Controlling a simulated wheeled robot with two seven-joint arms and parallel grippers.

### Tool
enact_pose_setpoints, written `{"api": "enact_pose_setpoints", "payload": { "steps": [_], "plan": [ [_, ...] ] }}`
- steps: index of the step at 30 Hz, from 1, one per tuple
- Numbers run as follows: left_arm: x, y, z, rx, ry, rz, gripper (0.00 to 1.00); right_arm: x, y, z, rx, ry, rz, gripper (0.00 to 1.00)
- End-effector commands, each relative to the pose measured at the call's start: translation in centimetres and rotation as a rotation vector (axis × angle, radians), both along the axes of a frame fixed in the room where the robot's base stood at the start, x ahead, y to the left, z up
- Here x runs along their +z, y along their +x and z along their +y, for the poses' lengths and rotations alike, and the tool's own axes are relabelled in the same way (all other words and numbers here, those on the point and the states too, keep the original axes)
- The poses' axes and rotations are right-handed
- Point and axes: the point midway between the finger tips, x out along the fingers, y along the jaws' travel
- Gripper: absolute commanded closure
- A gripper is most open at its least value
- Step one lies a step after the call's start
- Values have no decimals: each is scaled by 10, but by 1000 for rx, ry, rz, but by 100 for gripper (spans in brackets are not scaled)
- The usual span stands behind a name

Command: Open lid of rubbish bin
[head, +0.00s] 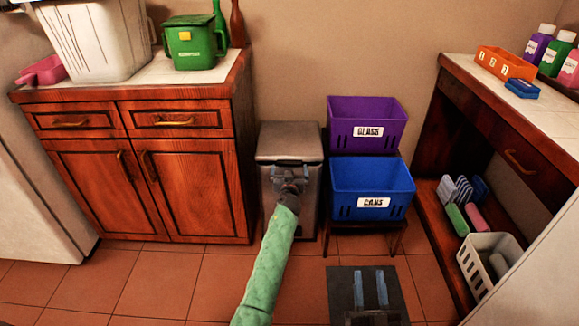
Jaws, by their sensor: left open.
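The rubbish bin (307,205) is a grey metal box standing on the floor between the wooden cabinet and the stacked crates. Its lid (289,138) is flat on top and looks closed. My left gripper (290,168), at the end of the green-sleeved arm, is open in front of the bin's upper front, just below the lid's front edge. It hides part of the bin's front; I cannot tell if it touches the bin. My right gripper (370,289) is low at the bottom of the view, its two blue fingers apart and empty, away from the bin.
A purple crate (367,108) marked GLASS sits above a blue crate (371,178) marked CANS on a stand, close right of the bin. The wooden cabinet (150,180) is close on the left. A wooden counter (515,110) stands at right. Tiled floor (160,285) is clear at left.

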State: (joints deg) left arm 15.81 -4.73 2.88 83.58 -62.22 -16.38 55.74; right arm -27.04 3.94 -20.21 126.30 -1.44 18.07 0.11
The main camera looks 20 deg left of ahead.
Motion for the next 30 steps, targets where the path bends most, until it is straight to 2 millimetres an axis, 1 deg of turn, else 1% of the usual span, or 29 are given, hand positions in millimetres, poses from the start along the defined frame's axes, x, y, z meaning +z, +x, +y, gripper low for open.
{"api": "enact_pose_setpoints", "payload": {
  "steps": [1, 3, 7, 12, 19, 20, 21, 23, 24, 27, 30],
  "plan": [
    [0, 7, 2, 0, 1, 0, 0, 5, -1, -1, -1, 4, -19, 64],
    [0, 15, 4, 0, 1, 0, 0, 14, -2, -1, -3, 11, -45, 64],
    [0, 25, 7, 0, 0, 0, 0, 26, -5, -3, -5, 20, -84, 64],
    [0, 30, 9, 0, 1, 1, 0, 31, -7, -4, -6, 26, -105, 64],
    [0, 30, 9, 1, 1, 1, 0, 32, -7, -4, -6, 27, -108, 64],
    [0, 30, 9, 1, 1, 1, 4, 32, -7, -4, -6, 27, -108, 64],
    [0, 30, 9, 1, 1, 1, 12, 32, -7, -4, -6, 27, -108, 64],
    [0, 30, 9, 1, 1, 1, 24, 33, -7, -4, -6, 26, -107, 64],
    [0, 30, 9, 1, 1, 1, 31, 33, -7, -4, -6, 26, -107, 64],
    [0, 30, 9, 1, 0, 1, 50, 33, -7, -3, -6, 26, -106, 64],
    [0, 30, 9, 1, 0, 1, 50, 33, -7, -3, -6, 26, -106, 64]
  ]
}}
